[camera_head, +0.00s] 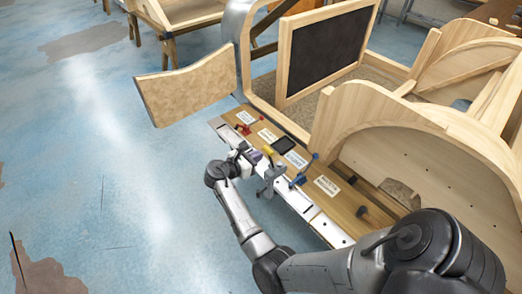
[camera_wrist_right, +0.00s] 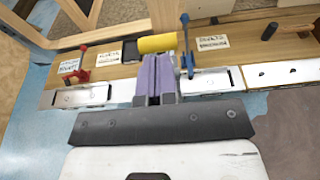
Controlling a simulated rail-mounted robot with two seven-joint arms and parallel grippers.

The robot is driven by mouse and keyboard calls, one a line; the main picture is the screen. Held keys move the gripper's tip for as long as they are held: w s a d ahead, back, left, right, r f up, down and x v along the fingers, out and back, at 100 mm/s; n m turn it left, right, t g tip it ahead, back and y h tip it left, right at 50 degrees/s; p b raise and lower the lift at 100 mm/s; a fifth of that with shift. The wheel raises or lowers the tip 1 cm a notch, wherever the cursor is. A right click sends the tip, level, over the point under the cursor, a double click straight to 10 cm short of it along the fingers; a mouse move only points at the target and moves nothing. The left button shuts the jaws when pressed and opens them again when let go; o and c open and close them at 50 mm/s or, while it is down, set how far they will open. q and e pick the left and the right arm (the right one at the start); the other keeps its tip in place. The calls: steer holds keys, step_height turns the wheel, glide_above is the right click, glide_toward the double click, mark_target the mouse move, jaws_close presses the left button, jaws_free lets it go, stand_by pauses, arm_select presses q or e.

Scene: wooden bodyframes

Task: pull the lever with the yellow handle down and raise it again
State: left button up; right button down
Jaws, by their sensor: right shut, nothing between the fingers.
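The lever's yellow handle (camera_head: 268,150) is on the wooden panel in the head view, partly hidden by my right gripper. In the right wrist view the yellow handle (camera_wrist_right: 157,43) is a thick cylinder lying crosswise just beyond the fingertips. My right gripper (camera_head: 257,156) is at the panel's near edge. Its purple fingers (camera_wrist_right: 158,72) are together with nothing between them, pointing at the handle. I cannot tell whether the fingertips touch it. The rest of the yellow lever is hidden behind the fingers. My left gripper is not in view.
A blue lever (camera_wrist_right: 184,45) stands close right of the fingers, and a red lever (camera_wrist_right: 84,72) is to the left. White labels and a dark square (camera_head: 284,144) lie on the panel. Wooden frames (camera_head: 375,105) rise behind; open blue floor (camera_head: 110,190) is left.

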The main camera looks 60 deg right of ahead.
arm_select(q)
steer(key=shift+b, duration=0.55)
arm_select(e)
steer(key=v, duration=1.1)
steer(key=shift+w+a, duration=0.15)
steer(key=shift+a, duration=0.05)
steer(key=shift+f, duration=0.1)
